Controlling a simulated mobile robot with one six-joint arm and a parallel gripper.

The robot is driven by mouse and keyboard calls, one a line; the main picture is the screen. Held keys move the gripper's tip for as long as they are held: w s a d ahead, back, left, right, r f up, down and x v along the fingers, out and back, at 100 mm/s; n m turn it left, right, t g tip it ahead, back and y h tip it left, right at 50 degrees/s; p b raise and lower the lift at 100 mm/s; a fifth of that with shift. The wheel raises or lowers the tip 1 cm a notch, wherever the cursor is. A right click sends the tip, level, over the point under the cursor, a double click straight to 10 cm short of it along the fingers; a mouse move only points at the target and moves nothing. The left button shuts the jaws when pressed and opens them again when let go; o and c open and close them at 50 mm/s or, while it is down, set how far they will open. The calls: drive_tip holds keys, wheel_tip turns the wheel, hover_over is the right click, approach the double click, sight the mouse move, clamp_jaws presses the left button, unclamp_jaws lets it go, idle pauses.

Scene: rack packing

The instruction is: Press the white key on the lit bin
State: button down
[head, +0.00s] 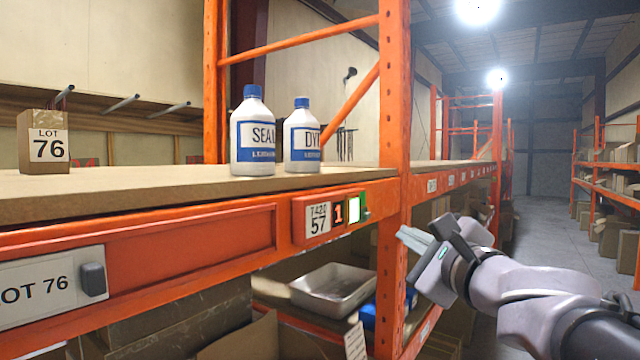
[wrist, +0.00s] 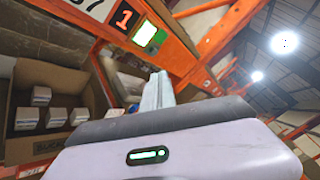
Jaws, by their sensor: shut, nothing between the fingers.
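The lit bin's module (head: 330,216) is fixed to the orange shelf beam, with a label reading "57", a red-lit "1" and a glowing white key (head: 354,208). The white key also shows near the top of the wrist view (wrist: 146,33), edged with green. My gripper (head: 404,234) is shut and empty, to the right of the key and a little lower, in front of the orange upright. In the wrist view the closed fingertips (wrist: 158,80) point up toward the module, below the key and apart from it.
The orange upright (head: 393,120) stands between the module and my gripper. Two white bottles with blue caps (head: 252,135) stand on the shelf above. A metal tray (head: 333,289) sits below the beam. The aisle (head: 545,225) at the right is clear.

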sight(353, 210)
drive_tip(key=r, duration=0.1)
drive_tip(key=d+r+m+h, duration=0.1)
drive_tip(key=d, duration=0.1)
drive_tip(key=shift+w+d+r+m+t+p, duration=0.1)
drive_tip(key=shift+w+r+m+t+p, duration=0.2)
drive_tip(key=shift+r+m+p, duration=0.1)
drive_tip(key=w+a+b, duration=0.3)
drive_tip(key=w+a, duration=0.2)
drive_tip(key=a, duration=0.2)
drive_tip(key=shift+a, duration=0.1)
drive_tip(key=shift+w+a+b, duration=0.1)
drive_tip(key=shift+w+b, duration=0.05)
drive_tip(key=shift+b, duration=0.15)
idle(1.6)
drive_tip(key=shift+w+a, duration=0.2)
drive_tip(key=shift+a, duration=0.05)
